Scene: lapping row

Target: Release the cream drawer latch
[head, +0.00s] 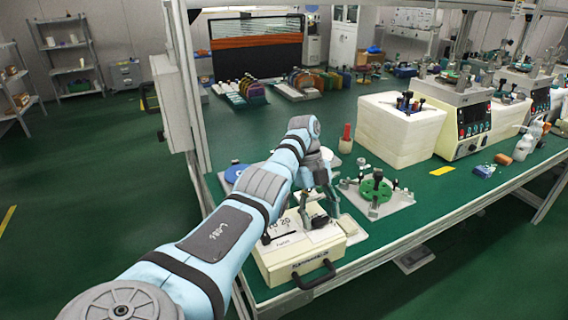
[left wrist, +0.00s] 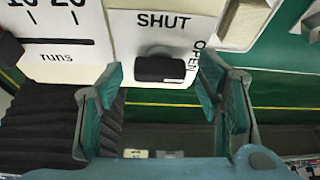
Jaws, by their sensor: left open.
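A cream box (head: 290,262) with a dark front handle (head: 314,274) stands at the near edge of the green bench. In the left wrist view, its pale top plate (left wrist: 122,42) carries a black latch knob (left wrist: 160,68). The word SHUT is above the knob and OPEN runs down its right side. The knob lies crosswise, below SHUT. My left gripper (head: 319,208) is over the box top, open; in the left wrist view its fingertips (left wrist: 161,72) stand on either side of the knob. I cannot tell whether they touch it. My right gripper is not in view.
A plate with a green wheel and black knobs (head: 376,190) stands right of the box. A cream block (head: 396,130) and a machine (head: 464,125) are farther back. The bench edge (head: 420,236) is close in front.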

